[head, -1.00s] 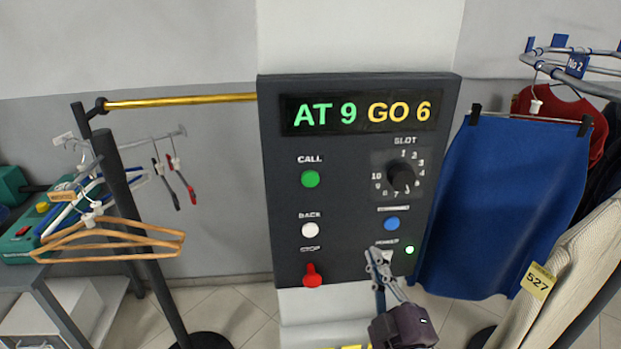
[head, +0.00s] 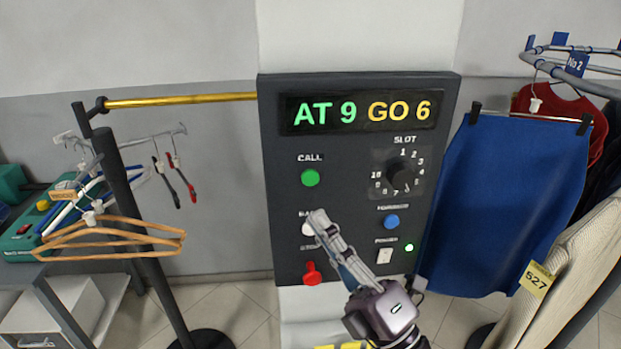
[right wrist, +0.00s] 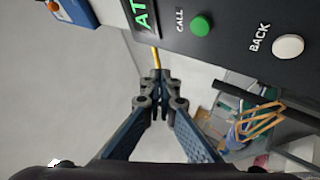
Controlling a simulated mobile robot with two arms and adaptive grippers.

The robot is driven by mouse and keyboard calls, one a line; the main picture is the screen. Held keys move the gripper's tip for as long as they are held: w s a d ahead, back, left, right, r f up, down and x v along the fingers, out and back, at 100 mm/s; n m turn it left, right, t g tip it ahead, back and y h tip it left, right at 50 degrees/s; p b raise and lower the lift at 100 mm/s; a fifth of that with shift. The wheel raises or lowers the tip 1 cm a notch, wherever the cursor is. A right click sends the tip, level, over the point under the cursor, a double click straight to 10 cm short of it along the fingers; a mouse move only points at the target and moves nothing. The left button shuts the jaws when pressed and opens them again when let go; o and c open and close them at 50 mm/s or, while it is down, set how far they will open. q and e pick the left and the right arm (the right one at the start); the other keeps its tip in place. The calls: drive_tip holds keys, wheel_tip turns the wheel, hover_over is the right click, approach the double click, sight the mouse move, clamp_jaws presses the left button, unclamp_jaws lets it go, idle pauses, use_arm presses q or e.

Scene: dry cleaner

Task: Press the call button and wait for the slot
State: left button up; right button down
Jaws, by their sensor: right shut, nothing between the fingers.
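The dark control panel (head: 345,150) fills the middle of the head view. Its display (head: 361,113) reads AT 9 GO 6. The green call button (head: 310,178) is on the panel's left side and also shows in the right wrist view (right wrist: 201,26). The slot dial (head: 402,175) is at the right of the panel. My right gripper (head: 318,216) is shut and empty, in front of the panel. It partly covers the white back button (head: 307,228) and sits below the call button in the head view. My left gripper is not in view.
The red stop knob (head: 312,275) is just below the back button. A blue button (head: 391,222) and the white power switch (head: 384,255) are at right. A rail with hangers (head: 110,240) stands left, and a blue skirt (head: 500,205) hangs right.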

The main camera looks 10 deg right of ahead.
drive_tip(key=w, duration=0.8)
drive_tip(key=shift+w, duration=0.4)
drive_tip(key=shift+w, duration=0.15)
idle(1.1)
drive_tip(key=shift+w, duration=0.3)
drive_tip(key=shift+w, duration=0.4)
idle(0.6)
drive_tip(key=shift+s, duration=0.85)
drive_tip(key=shift+s, duration=0.1)
drive_tip(key=shift+s, duration=2.4)
